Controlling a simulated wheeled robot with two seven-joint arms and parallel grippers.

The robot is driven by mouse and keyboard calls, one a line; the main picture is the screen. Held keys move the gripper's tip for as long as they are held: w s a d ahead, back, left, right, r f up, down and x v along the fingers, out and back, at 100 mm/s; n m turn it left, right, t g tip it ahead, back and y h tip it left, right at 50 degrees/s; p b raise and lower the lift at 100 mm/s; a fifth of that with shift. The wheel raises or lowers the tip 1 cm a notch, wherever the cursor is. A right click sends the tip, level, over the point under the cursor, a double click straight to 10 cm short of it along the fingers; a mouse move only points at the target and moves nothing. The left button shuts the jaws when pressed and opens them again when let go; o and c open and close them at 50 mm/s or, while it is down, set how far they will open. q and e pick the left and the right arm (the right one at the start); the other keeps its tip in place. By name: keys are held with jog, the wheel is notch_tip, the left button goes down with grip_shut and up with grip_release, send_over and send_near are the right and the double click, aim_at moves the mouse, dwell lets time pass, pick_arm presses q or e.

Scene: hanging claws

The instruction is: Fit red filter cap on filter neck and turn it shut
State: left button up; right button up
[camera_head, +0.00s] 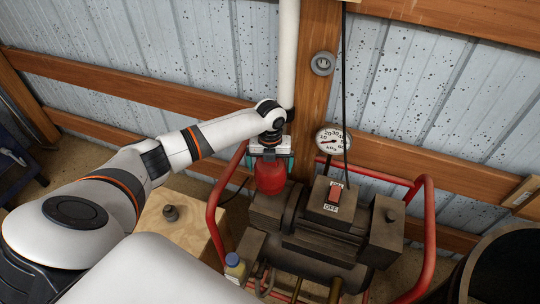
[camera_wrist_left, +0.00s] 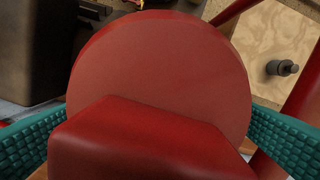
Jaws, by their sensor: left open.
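The red filter cap (camera_head: 270,178) is at the left end of the compressor, below my left gripper (camera_head: 271,159). In the left wrist view the cap (camera_wrist_left: 160,60) is a wide red disc with a raised grip block facing the camera. The teal pads of my left gripper (camera_wrist_left: 155,140) stand open on both sides of that block, with no clear grip on it. The filter neck is hidden, so I cannot tell how the cap sits on it. My right gripper is not in view.
The compressor (camera_head: 325,235) has a red tube frame (camera_head: 429,225), an ON/OFF switch (camera_head: 334,193) and a gauge (camera_head: 333,139). A wooden box (camera_head: 165,235) with a dark knob (camera_head: 170,212) stands left. A bottle (camera_head: 234,268) is in front. A dark barrel (camera_head: 500,265) is right.

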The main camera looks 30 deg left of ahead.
pick_arm(q)
jog(key=shift+f, duration=0.35)
jog(key=c, duration=1.4)
jog(key=shift+o, duration=0.2)
jog(key=shift+r+m, duration=0.1)
jog(key=shift+m, duration=0.9)
jog(key=m, duration=0.4)
jog(key=shift+w+d, duration=0.15)
jog(key=shift+d, duration=0.05)
jog(key=shift+m+p, duration=0.3)
jog(key=shift+m, duration=0.2)
jog(key=shift+d+m, duration=0.15)
jog(key=shift+m, duration=0.95)
